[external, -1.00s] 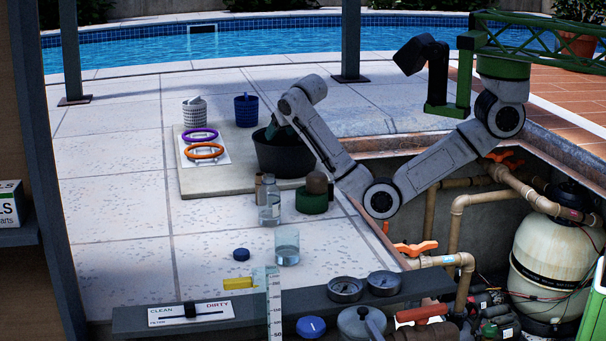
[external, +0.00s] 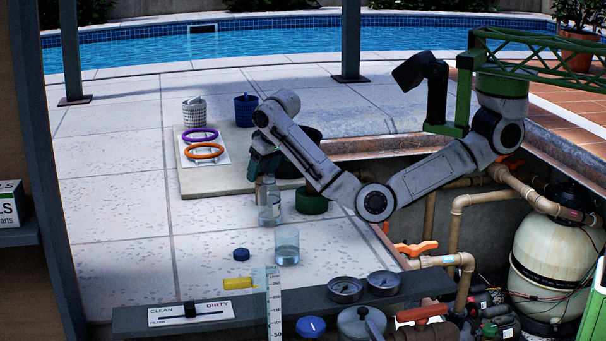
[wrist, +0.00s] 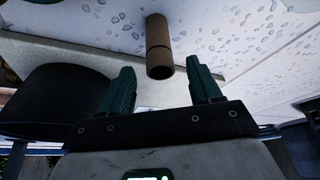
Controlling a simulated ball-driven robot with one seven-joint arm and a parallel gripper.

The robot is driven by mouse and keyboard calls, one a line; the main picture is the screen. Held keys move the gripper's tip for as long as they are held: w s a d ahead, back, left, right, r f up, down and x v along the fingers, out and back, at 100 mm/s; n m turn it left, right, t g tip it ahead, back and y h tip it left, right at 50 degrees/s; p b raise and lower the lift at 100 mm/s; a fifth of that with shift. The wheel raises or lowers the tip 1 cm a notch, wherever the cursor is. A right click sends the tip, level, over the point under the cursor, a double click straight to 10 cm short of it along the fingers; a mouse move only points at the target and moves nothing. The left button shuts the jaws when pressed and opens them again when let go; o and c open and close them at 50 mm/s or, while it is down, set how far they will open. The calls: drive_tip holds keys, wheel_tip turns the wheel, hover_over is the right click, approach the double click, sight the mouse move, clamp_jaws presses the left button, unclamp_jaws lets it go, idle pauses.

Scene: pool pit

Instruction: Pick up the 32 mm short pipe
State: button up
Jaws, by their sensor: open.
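The short pipe (wrist: 158,45) is a brown tube. In the wrist view its dark open end faces me, and it lies ahead of and between my finger tips, with a gap on each side. In the external view the pipe (external: 258,190) stands on the pale paving, partly hidden behind a clear bottle (external: 269,212). My gripper (wrist: 163,75) has dark green fingers spread wide with nothing held. In the external view my gripper (external: 264,163) is just above the pipe and bottle; its fingertips are hard to make out.
The bottle stands very close to the pipe. A green round object (external: 311,202) is to the right, and a black tub (external: 290,170) is partly hidden behind my arm. Orange (external: 204,151) and purple rings lie left. A glass beaker (external: 287,247) stands nearer the camera.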

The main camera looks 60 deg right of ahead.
sight(259, 183)
drive_tip(key=x, duration=0.4)
drive_tip(key=shift+f+p, duration=0.3)
drive_tip(key=shift+f, duration=0.15)
drive_tip(key=shift+c, duration=0.3)
drive_tip(key=c, duration=1)
drive_tip(key=shift+r, duration=0.1)
